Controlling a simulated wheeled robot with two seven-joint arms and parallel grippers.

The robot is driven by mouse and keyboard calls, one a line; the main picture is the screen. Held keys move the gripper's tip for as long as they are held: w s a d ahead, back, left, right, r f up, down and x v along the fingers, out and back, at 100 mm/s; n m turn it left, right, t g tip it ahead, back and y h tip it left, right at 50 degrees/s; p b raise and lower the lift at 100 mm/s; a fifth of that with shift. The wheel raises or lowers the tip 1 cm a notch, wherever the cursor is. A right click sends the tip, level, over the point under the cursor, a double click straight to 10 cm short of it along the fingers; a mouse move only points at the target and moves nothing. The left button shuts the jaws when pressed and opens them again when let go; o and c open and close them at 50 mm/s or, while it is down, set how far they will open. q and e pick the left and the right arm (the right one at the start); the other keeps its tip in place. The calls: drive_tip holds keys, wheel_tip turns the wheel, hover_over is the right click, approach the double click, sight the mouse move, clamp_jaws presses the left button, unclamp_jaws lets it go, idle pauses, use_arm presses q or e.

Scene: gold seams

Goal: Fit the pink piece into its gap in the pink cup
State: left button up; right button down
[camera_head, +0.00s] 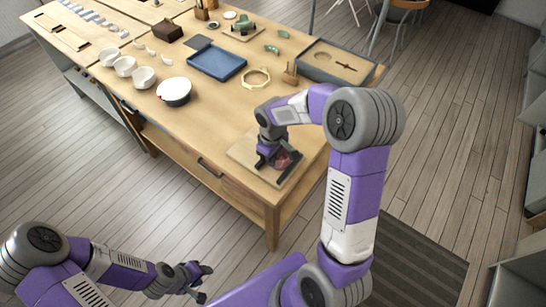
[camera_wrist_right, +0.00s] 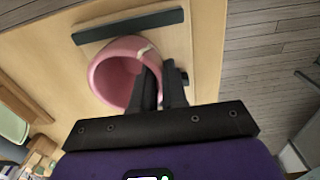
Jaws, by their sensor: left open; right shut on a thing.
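The pink cup (camera_head: 285,160) sits on a pale board (camera_head: 243,152) at the table's near right corner, partly hidden by my right gripper (camera_head: 272,162). In the right wrist view the cup (camera_wrist_right: 104,64) shows its round opening, with a pale mark on its rim near the fingers. My right gripper (camera_wrist_right: 161,76) is shut at that side of the cup, on what looks like the pink piece (camera_wrist_right: 154,60). The fingers hide most of this piece; I cannot tell whether it is seated. My left gripper (camera_head: 200,282) is open and empty, low in front of the table.
A dark bar (camera_wrist_right: 128,26) lies along the board beside the cup. Further back on the table are a white bowl (camera_head: 174,92), a blue tray (camera_head: 216,62), a pale ring (camera_head: 256,78) and a grey tray (camera_head: 334,62). The table's front middle is clear.

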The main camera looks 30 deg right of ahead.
drive_tip(key=shift+f, duration=0.1)
idle(0.5)
drive_tip(key=c, duration=0.6)
unclamp_jaws()
idle(0.3)
drive_tip(key=shift+r+p, duration=2.35)
drive_tip(key=shift+r, duration=0.7)
